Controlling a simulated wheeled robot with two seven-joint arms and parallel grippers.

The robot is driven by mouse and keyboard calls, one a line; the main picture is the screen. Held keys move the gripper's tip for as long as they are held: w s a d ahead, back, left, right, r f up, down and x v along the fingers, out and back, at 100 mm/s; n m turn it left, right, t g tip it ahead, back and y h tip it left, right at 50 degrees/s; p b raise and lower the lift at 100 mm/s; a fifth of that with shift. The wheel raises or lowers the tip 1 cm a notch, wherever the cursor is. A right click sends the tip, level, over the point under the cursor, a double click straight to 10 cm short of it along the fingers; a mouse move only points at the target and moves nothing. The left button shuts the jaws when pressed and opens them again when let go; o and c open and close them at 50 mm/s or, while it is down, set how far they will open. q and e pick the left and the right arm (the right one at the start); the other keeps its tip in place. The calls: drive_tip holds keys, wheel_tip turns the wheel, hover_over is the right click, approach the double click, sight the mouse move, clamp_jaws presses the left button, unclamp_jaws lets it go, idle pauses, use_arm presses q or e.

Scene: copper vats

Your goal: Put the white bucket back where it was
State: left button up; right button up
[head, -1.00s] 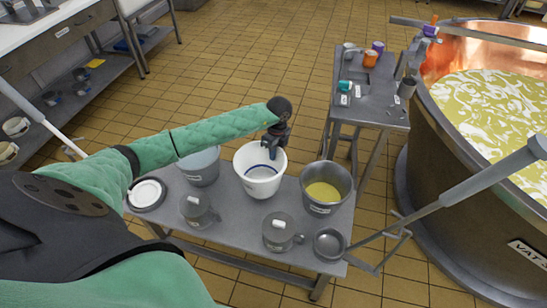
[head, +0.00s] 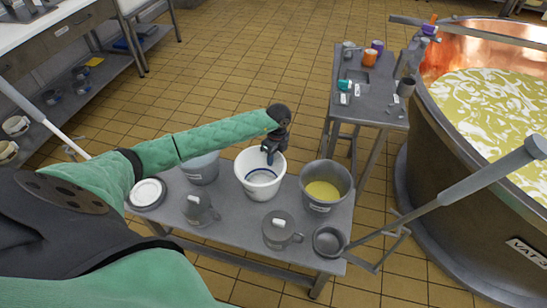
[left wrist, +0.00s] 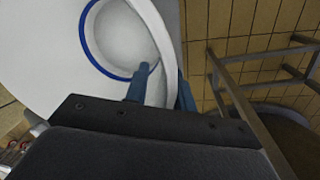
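The white bucket (head: 261,187) with a blue ring inside is upright over the middle of the grey bench (head: 234,236). Whether its base touches the bench I cannot tell. My left gripper (head: 270,156) is at its far rim, pointing down. In the left wrist view one blue finger of the left gripper (left wrist: 164,92) is inside the white bucket (left wrist: 60,45) and the other outside, with the wall between them. It is shut on that wall. My right gripper is in neither view.
A grey-blue bucket (head: 201,172) stands left of it and a steel bucket with yellow liquid (head: 325,191) right. Lidded jugs (head: 197,210), (head: 279,232), a steel bowl (head: 329,240) and a white round lid (head: 147,194) are on the bench. A copper vat (head: 470,190) stands at right.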

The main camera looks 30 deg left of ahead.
use_arm(q)
drive_tip(key=shift+r, duration=0.1)
